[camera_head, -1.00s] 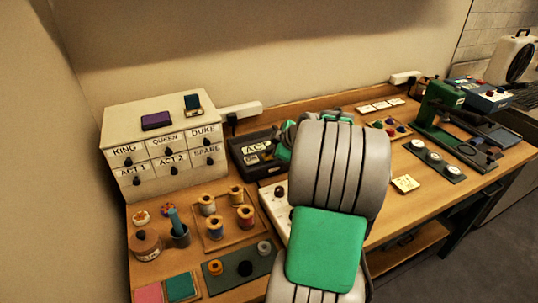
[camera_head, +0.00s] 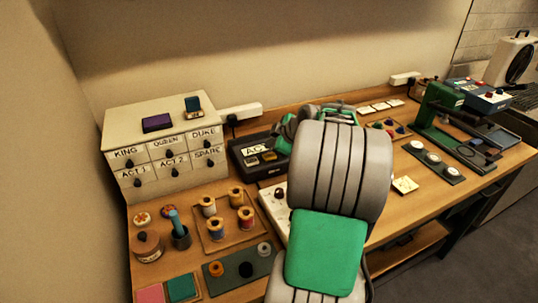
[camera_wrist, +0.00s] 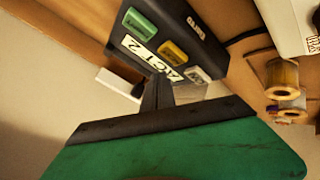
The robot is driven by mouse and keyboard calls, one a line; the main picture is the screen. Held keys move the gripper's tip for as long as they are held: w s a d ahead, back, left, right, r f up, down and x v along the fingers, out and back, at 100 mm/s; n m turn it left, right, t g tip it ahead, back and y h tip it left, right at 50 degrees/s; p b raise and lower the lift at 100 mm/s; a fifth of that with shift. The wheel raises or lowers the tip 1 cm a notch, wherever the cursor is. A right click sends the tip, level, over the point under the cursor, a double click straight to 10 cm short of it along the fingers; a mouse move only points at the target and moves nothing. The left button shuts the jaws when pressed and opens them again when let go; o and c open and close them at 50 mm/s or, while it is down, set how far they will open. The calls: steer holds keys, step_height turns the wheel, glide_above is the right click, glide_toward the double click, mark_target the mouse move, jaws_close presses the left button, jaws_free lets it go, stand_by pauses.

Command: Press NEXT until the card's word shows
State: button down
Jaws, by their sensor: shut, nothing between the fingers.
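A dark labelling device (camera_head: 262,172) stands against the back wall beside the drawer cabinet; its white display begins with "AC" in the head view, the rest hidden by my arm. In the wrist view the device (camera_wrist: 180,18) shows a green key (camera_wrist: 140,24), a yellow key (camera_wrist: 173,52) and a pale key (camera_wrist: 198,74). I cannot read which key is NEXT. My gripper (camera_wrist: 157,82) is shut and empty, its tips at the device's near edge; contact is unclear.
The drawer cabinet (camera_head: 150,130) bears labels KING, QUEEN, DUKE, ACT 1, ACT 2 and SPARE. A tray of thread spools (camera_head: 228,222) lies in front.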

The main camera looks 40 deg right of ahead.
mark_target(271, 157)
steer(key=shift+r+p, duration=0.7)
steer(key=shift+r, duration=1.2)
steer(key=s+a+f+m+g, duration=0.1)
steer(key=s+a+m+g, duration=0.2)
steer(key=a, duration=1.7)
steer(key=s+a+m, duration=0.1)
steer(key=s+a, duration=0.1)
steer(key=a, duration=0.1)
steer(key=s+a+f+m+g, duration=0.1)
steer(key=s+a, duration=0.2)
steer(key=s+a+f, duration=0.1)
steer(key=s+a, duration=0.2)
steer(key=shift+a+f+m+g+y, duration=0.15)
steer(key=shift+a+m+g+y, duration=0.15)
steer(key=shift+m+y, duration=0.1)
steer(key=s+a+f, duration=0.1)
steer(key=s, duration=0.1)
steer(key=s+a+m, duration=0.1)
steer(key=s, duration=0.2)
steer(key=s+a+f+m+g, duration=0.1)
steer(key=s+a, duration=0.1)
steer(key=shift+s+f, duration=0.3)
steer(key=shift+s, duration=0.05)
steer(key=shift+w, duration=0.1)
